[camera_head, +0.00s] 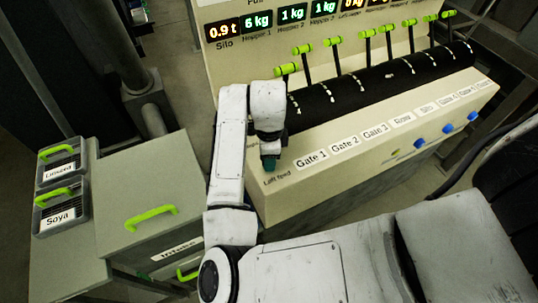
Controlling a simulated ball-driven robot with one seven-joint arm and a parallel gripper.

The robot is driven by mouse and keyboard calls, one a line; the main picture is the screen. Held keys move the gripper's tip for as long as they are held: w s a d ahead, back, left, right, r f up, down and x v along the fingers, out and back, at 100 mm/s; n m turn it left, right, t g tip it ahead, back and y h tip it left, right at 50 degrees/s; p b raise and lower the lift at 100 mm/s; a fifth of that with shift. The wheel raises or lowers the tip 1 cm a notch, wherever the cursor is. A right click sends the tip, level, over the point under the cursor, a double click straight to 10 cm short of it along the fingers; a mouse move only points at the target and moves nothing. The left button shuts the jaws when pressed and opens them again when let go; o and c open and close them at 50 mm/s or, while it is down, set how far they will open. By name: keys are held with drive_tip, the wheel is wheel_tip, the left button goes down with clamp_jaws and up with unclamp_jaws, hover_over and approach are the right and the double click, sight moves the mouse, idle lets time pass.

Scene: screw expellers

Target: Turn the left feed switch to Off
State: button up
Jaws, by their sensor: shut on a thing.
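The control console (340,166) is a cream desk with a sloped front edge. The "Left feed" label (277,179) shows at the left end of that front. My gripper (269,163) is right above this label, pointing down, with teal fingertips. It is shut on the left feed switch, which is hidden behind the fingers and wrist. I cannot see which way the switch points.
Several green-tipped levers (332,42) rise from a black slotted strip (380,80) behind my gripper. Blue knobs (447,128) sit farther right on the front. Lit displays (256,22) stand above. A grey cabinet (150,175) and bins labelled Soya (60,219) and Linseed are at left.

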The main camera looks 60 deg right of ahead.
idle(0.3)
drive_tip(key=o, duration=1.1)
drive_tip(key=shift+c, duration=0.2)
wheel_tip(320, 180, up, 11)
drive_tip(key=b, duration=0.1)
drive_tip(key=shift+f, duration=0.15)
